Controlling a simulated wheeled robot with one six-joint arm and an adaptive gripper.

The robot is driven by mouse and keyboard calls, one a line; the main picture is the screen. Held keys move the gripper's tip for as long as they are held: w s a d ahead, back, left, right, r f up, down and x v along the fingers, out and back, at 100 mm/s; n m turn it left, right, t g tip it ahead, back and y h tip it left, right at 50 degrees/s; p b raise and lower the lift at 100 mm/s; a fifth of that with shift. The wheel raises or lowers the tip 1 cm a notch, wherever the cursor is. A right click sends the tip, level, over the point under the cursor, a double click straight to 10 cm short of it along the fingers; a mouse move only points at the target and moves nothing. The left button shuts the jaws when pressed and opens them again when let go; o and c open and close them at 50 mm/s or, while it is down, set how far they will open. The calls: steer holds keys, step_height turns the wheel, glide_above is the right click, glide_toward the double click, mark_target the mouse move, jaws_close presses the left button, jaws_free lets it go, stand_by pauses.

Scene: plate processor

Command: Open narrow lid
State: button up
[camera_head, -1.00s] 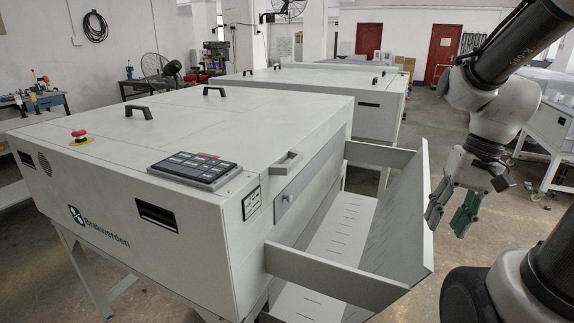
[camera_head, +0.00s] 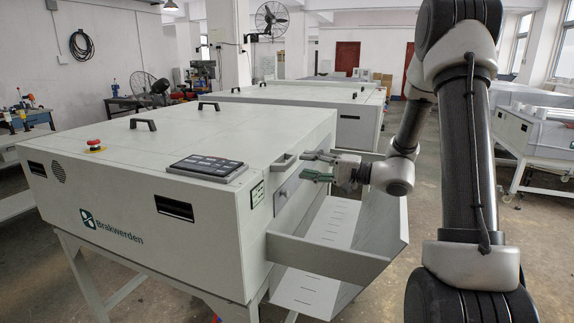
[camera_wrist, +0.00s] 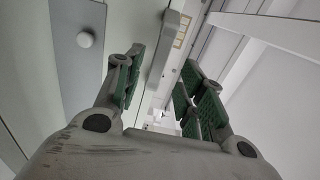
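The white plate processor (camera_head: 180,150) fills the left and middle of the head view. A grey bar handle (camera_head: 284,160) stands out at the top of its right side, at the edge of the lid. My gripper (camera_head: 304,165) is open just right of this handle, fingers pointing left at the machine. In the wrist view the handle (camera_wrist: 172,42) lies ahead between the green-padded fingers (camera_wrist: 162,90). I see no clear contact. The lid looks closed. Its outline is hard to make out.
A round knob (camera_head: 283,193) on a grey side panel sits below the handle; the knob also shows in the wrist view (camera_wrist: 86,39). An open tray (camera_head: 330,262) juts out under my gripper. A keypad (camera_head: 206,168) and emergency stop (camera_head: 94,146) sit on top.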

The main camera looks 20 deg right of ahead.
mark_target(292, 163)
steer(key=x, duration=0.6)
steer(key=shift+w+a, duration=0.15)
jaws_close()
